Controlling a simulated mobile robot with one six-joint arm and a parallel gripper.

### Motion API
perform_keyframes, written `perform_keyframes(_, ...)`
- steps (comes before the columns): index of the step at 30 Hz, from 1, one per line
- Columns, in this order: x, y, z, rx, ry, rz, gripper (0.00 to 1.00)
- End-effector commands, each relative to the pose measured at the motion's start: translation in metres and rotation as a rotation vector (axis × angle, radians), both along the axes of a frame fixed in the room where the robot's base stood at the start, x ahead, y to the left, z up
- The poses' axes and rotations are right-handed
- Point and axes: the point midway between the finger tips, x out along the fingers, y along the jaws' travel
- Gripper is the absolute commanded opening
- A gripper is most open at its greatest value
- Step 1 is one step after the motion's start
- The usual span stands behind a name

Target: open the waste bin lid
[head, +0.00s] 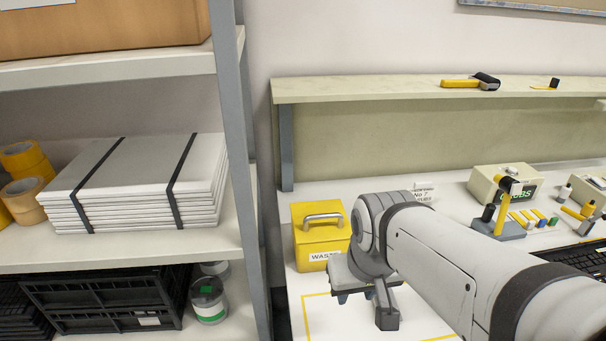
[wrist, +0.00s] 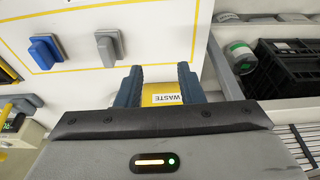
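The yellow waste bin (head: 308,247) stands on the white bench at the left end, with a WASTE label on its front. My gripper (head: 362,300) is low in front of the bin, to the right of the label, and hides part of the bin's lower right side. In the wrist view my gripper (wrist: 160,82) has its two dark blue fingers spread apart. The bin's yellow front (wrist: 162,101) and label show between them, beyond the fingers; no contact is visible. The handle is not visible there.
A shelf unit (head: 244,110) with stacked panels (head: 140,185) and a black crate (head: 105,300) stands close left of the bin. A raised shelf (head: 400,90) runs behind. A blue block (wrist: 45,52) and a grey block (wrist: 109,46) lie on the bench.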

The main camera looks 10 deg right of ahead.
Motion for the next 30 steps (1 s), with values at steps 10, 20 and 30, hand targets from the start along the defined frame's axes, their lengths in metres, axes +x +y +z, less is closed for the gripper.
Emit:
perform_keyframes(10, 0.021, 0.005, 0.012, 0.064, 0.023, -0.151, 0.34)
perform_keyframes(20, 0.145, -0.009, 0.049, 0.416, 0.181, -0.948, 0.34)
perform_keyframes(30, 0.223, -0.034, 0.055, 0.625, 0.325, -1.434, 0.34)
